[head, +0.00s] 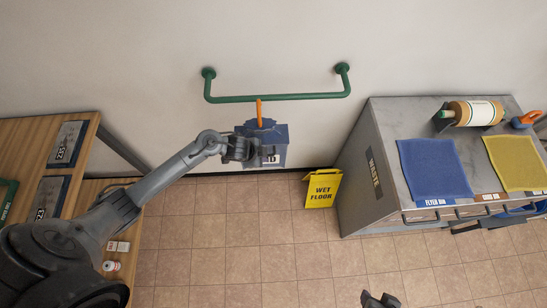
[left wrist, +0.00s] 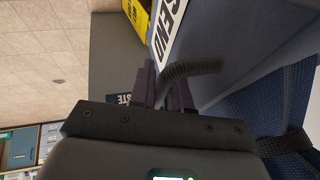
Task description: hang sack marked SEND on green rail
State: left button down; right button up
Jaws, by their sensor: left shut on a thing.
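The green rail (head: 280,97) is fixed to the wall at the back, with a bracket at each end. The blue sack (head: 275,152) hangs upright just below it in the head view. An orange hook (head: 259,112) rises from the sack's top and overlaps the rail; I cannot tell if it is over the bar. My left gripper (head: 246,152) is at the sack's front. In the left wrist view the left gripper (left wrist: 166,85) is shut on a dark cord loop (left wrist: 190,69) of the sack, beside its white SEND label (left wrist: 168,28). My right gripper (head: 380,300) barely shows at the bottom edge.
A yellow wet floor sign (head: 323,189) stands on the tiles right of the sack. A grey counter (head: 385,125) with blue (head: 434,168) and yellow (head: 518,160) cloths is at right. A wooden table (head: 88,126) is at left.

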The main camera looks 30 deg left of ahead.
pick_arm(q)
jog(key=shift+w+a+f+b, duration=0.3)
jog(key=shift+w+a+b, duration=0.45)
jog(key=shift+a, duration=0.2)
jog(key=shift+w+a+f+b, duration=0.3)
jog(key=shift+w+a+b, duration=0.45)
jog(key=shift+a, duration=0.2)
jog(key=shift+w+a+b, duration=0.7)
jog(key=shift+w+b, duration=0.1)
jog(key=shift+w, duration=0.1)
jog(key=shift+w+a+b, duration=0.65)
jog(key=shift+w+b, duration=0.1)
jog(key=shift+w, duration=0.15)
jog(key=shift+s+f+b, duration=0.15)
jog(key=shift+f+b, duration=0.85)
jog(key=shift+f, duration=1)
